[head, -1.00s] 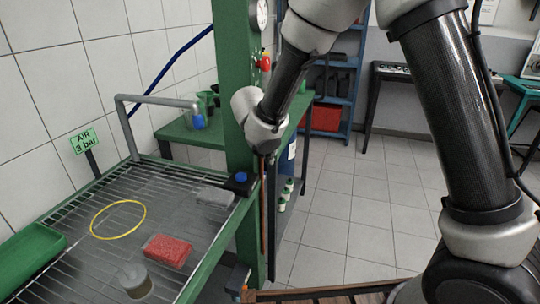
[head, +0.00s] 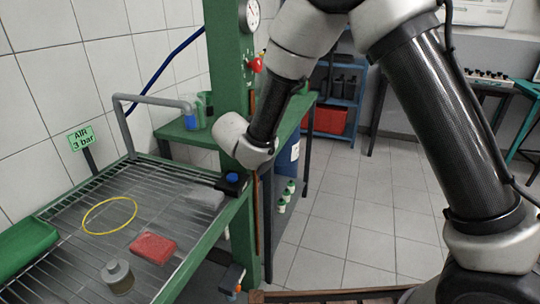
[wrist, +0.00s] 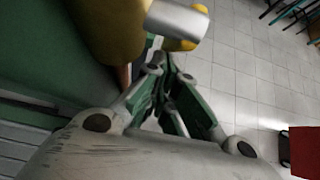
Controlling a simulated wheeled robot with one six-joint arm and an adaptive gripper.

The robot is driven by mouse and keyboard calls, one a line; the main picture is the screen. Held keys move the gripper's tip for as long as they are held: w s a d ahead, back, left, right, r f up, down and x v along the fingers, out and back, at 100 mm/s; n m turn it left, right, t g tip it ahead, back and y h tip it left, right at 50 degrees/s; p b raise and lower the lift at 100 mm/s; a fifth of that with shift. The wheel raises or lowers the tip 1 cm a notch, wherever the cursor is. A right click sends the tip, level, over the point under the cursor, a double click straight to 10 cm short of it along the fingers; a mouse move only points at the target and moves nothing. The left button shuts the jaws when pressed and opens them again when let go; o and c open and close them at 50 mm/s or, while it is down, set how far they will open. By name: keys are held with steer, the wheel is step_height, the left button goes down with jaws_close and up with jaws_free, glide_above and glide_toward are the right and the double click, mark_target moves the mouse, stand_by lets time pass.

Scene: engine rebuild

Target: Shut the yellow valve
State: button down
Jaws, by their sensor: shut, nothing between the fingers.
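In the wrist view, a large yellow body (wrist: 108,25), which looks like the yellow valve, fills the top left. A silver cylinder (wrist: 178,18) sticks out beside it, with a smaller yellow piece just under its end. My gripper (wrist: 157,66) points up toward them, its fingers together and empty. Its tips appear just below the silver cylinder; whether they touch anything I cannot tell. In the head view, my arm's end is beside the green post (head: 228,70), and my fingers and the yellow valve are hidden there.
A wire rack (head: 75,208) at left holds a yellow ring (head: 110,201), a red block (head: 153,247) and a jar (head: 118,277). A red-handled fitting (head: 254,65) and a gauge (head: 249,14) are on the post. Open tiled floor (head: 350,215) lies right.

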steer(key=shift+w+d+r+t+h, duration=0.25)
steer(key=shift+w+t+h, duration=0.4)
steer(key=shift+t, duration=0.65)
steer(key=shift+w+d+r+t+h, duration=0.15)
steer(key=shift+w+d+t+h, duration=0.2)
steer(key=shift+w+t, duration=0.7)
steer(key=shift+w+d+r+t+h, duration=0.25)
steer(key=shift+w+t+h, duration=0.25)
steer(key=shift+t, duration=1.05)
steer(key=v, duration=1.2)
steer(key=shift+f, duration=0.15)
